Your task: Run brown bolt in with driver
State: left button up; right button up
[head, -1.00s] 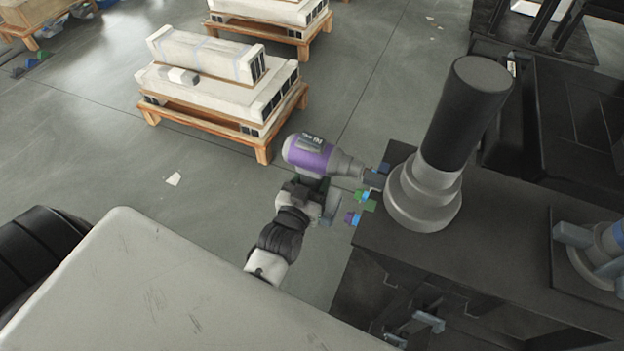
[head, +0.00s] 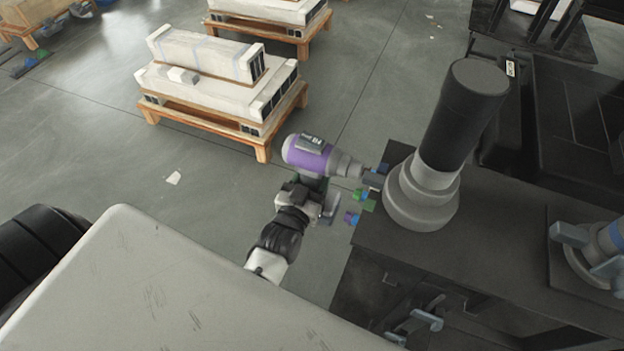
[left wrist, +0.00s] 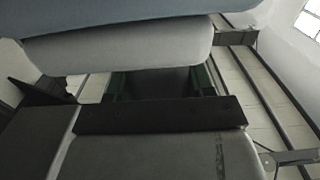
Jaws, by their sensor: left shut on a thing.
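My left gripper (head: 312,186) is shut on the handle of a purple and grey driver (head: 310,155). The driver lies roughly level, its nose pointing right toward the left edge of the black bench. The nose is close to the small coloured bolts there: a blue one (head: 383,168), a green one (head: 366,203) and a purple-blue one (head: 352,217). I cannot make out a brown bolt, and whether the driver's tip touches any bolt is unclear. The left wrist view shows mostly close grey and dark surfaces. My right gripper is not in view.
A grey stepped column with a black top (head: 460,115) stands on the black bench (head: 480,250), right beside the bolts. A blue-grey fixture (head: 600,250) sits farther right. Pallets with pale blocks (head: 215,90) stand behind on open floor.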

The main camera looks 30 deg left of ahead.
pick_arm(q)
jog(key=shift+d+r, duration=0.15)
jog(key=shift+r, duration=0.05)
dwell(0.5)
jog(key=shift+w+d, duration=0.1)
jog(key=shift+d, duration=0.45)
dwell(0.5)
jog(key=shift+d+p, duration=0.1)
jog(key=shift+p, duration=0.45)
dwell(0.5)
jog(key=shift+d+p, duration=0.6)
jog(key=shift+p, duration=0.3)
dwell(2.0)
jog(key=shift+a, duration=0.1)
jog(key=shift+a+p, duration=0.45)
jog(key=shift+a, duration=2)
jog(key=shift+s+a+p, duration=0.15)
jog(key=shift+a, duration=0.85)
jog(key=shift+s+a+p, duration=0.1)
jog(key=shift+a+p, duration=0.05)
jog(key=shift+a, duration=0.85)
